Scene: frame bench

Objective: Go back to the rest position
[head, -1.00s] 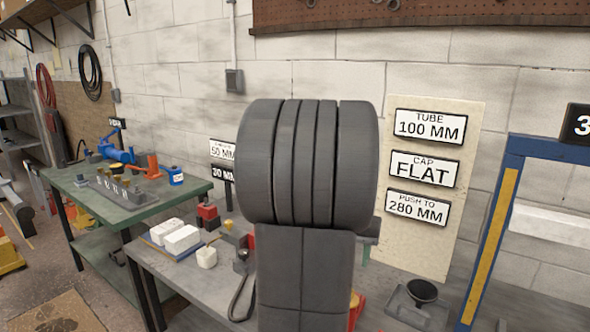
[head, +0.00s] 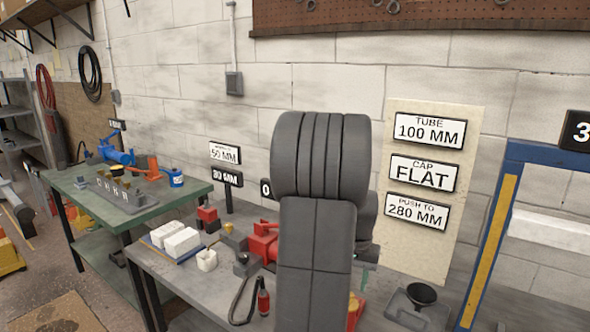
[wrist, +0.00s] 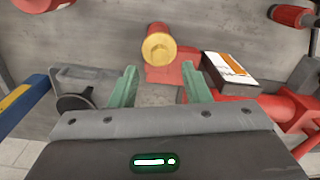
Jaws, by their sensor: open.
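My gripper (wrist: 159,82) is open in the wrist view, its two green fingers spread apart with nothing visible between them. A yellow round-ended part (wrist: 159,47) stands at a red base (wrist: 170,73) just past the fingertips in the picture; I cannot tell how far below it is. In the head view my raised grey arm fills the middle and hides most of the gripper. No marker of a rest position shows.
The grey bench holds a red vise (head: 262,243), white blocks (head: 182,242) and a black cup (head: 421,294). A white-topped dark box (wrist: 229,72) lies right of the yellow part. A blue frame (head: 497,220) stands at right; a green bench (head: 140,212) at left.

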